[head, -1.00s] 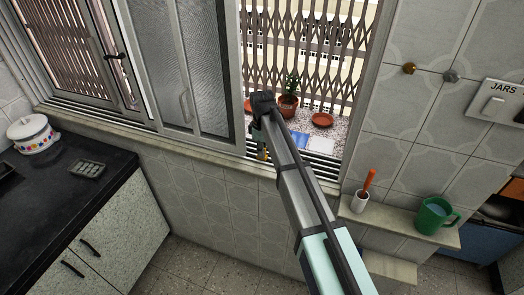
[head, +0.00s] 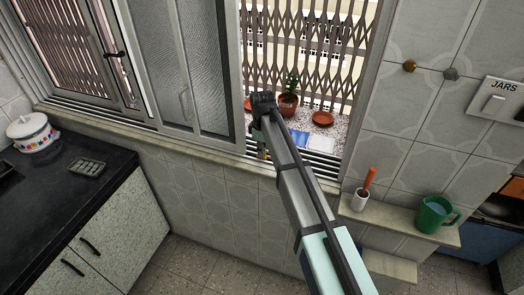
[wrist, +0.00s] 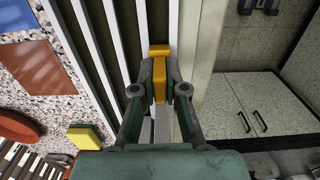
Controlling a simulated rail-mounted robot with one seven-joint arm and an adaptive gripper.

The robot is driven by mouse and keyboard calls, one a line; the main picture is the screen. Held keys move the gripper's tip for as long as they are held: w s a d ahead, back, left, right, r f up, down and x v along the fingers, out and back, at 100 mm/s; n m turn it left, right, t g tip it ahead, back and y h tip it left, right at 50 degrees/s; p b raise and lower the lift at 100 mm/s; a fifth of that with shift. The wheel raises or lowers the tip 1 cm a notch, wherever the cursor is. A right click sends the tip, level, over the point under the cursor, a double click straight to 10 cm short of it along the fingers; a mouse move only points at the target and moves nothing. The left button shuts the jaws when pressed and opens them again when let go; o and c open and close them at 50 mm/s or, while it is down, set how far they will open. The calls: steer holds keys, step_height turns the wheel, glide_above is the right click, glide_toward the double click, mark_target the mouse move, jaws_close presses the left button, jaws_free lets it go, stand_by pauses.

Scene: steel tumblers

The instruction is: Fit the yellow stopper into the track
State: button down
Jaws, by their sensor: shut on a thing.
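The yellow stopper (wrist: 159,51) is between the fingertips of my gripper (wrist: 159,72), which is shut on it. In the wrist view the stopper lies lined up with the long slats and grooves of the window track (wrist: 112,40), over the groove nearest the room-side sill. I cannot tell whether it is above the groove or down in it. In the head view my gripper (head: 262,138) is low at the window opening, beside the sliding pane's edge, and the arm hides much of the track (head: 322,166); only a speck of yellow shows under it.
The sliding frosted pane (head: 205,70) stands just left of my gripper. Outside are a potted cactus (head: 288,100), a terracotta saucer (head: 323,118) and a blue tile (head: 299,138). A yellow block (wrist: 85,137) lies on the outer ledge. A green mug (head: 433,214) stands on the right shelf.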

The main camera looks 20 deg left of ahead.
steer(key=shift+f, duration=0.45)
stand_by(0.4)
steer(key=c, duration=1.1)
jaws_free()
steer(key=shift+c, duration=0.2)
